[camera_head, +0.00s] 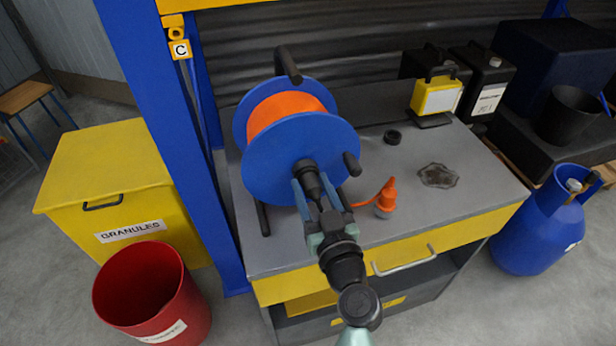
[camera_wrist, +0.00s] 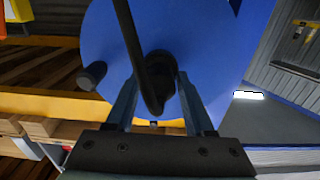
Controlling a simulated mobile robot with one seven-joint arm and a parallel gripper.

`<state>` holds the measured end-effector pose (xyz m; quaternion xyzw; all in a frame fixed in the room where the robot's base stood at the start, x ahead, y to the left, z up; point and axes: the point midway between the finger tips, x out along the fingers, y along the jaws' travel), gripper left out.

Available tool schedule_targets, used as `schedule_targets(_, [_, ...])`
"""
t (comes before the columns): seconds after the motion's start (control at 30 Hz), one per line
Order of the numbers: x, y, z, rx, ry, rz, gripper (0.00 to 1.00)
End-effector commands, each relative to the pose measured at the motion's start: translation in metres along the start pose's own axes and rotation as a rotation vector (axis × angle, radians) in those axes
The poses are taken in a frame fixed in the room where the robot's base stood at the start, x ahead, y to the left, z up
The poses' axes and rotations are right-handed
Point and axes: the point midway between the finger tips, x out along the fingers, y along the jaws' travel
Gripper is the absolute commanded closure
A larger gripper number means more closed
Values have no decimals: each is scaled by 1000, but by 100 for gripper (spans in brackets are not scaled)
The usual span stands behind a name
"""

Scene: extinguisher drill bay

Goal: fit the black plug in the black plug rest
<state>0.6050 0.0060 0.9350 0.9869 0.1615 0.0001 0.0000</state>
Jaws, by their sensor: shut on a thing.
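My gripper (camera_head: 309,190) is shut on a black rounded thing, which looks like the black plug (camera_head: 307,172), in front of the blue reel's face. In the wrist view the fingers (camera_wrist: 155,88) stand on either side of a dark round shape; a black bar crosses in front of it. I cannot tell whether the plug touches the reel's hub. A low black ring (camera_head: 393,137) lies on the grey bench top, right of the reel, and looks like the black plug rest.
The blue reel (camera_head: 262,170) with orange cable stands on the bench (camera_head: 440,215). Its black crank knob (camera_head: 352,164) sticks out right of my gripper.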

Motion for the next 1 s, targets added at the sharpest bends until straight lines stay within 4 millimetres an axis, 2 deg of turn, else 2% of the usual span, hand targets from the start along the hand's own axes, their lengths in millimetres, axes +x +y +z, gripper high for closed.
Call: schedule_targets(1.0, [-37,0,0,1,1,1,100])
